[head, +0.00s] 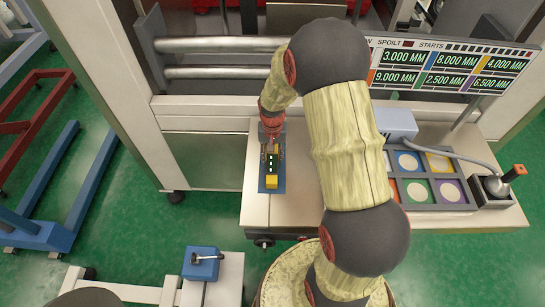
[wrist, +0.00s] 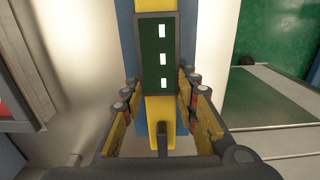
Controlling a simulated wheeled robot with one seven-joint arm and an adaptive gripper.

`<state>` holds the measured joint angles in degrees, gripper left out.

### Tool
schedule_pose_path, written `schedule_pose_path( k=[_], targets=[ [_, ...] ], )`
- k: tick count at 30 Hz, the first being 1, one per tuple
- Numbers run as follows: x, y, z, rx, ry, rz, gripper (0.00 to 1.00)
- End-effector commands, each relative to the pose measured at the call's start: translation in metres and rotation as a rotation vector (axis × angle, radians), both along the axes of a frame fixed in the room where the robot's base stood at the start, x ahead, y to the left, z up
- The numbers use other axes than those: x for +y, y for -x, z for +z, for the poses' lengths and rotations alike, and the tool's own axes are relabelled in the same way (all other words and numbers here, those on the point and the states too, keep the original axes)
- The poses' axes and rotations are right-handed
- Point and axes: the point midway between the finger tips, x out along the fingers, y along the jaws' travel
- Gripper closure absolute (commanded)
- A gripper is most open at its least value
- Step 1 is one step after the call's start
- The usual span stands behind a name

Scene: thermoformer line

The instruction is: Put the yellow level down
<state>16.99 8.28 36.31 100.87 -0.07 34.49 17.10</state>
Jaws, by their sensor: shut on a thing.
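The yellow level (head: 271,168) has a dark face with white marks. It is over a blue strip (head: 280,186) at the left end of the pale bench. In the wrist view the level (wrist: 157,105) runs up the middle between the fingers, with the blue strip (wrist: 143,50) behind it. My gripper (head: 271,150) is above the bench, shut on the level; the fingers (wrist: 156,112) flank its sides. I cannot tell whether the level touches the blue strip.
To the right on the bench (head: 300,200) is a tray of coloured discs (head: 415,190) and a joystick box (head: 493,188). A display panel (head: 450,68) stands behind them. A blue block (head: 200,263) is on a low frame at the front left. Bare bench lies just right of the blue strip.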

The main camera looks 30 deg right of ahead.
Motion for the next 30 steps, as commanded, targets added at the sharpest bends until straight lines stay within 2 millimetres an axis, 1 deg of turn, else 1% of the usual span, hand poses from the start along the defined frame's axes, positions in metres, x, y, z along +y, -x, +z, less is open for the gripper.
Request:
schedule_pose_path(
  k=[5,6,15,25,28,30],
  targets=[
    [0.000,0.000,-0.003,0.000,0.000,0.000,1.00],
    [0.000,0.000,-0.004,0.001,-0.001,0.000,0.70],
    [0.000,0.000,-0.003,0.001,-0.001,0.000,0.53],
    [0.000,0.000,-0.001,0.001,-0.001,0.000,0.52],
    [0.000,0.000,0.007,-0.001,0.001,0.000,0.52],
    [0.000,-0.001,0.016,-0.002,0.000,0.000,0.52]
  ],
)
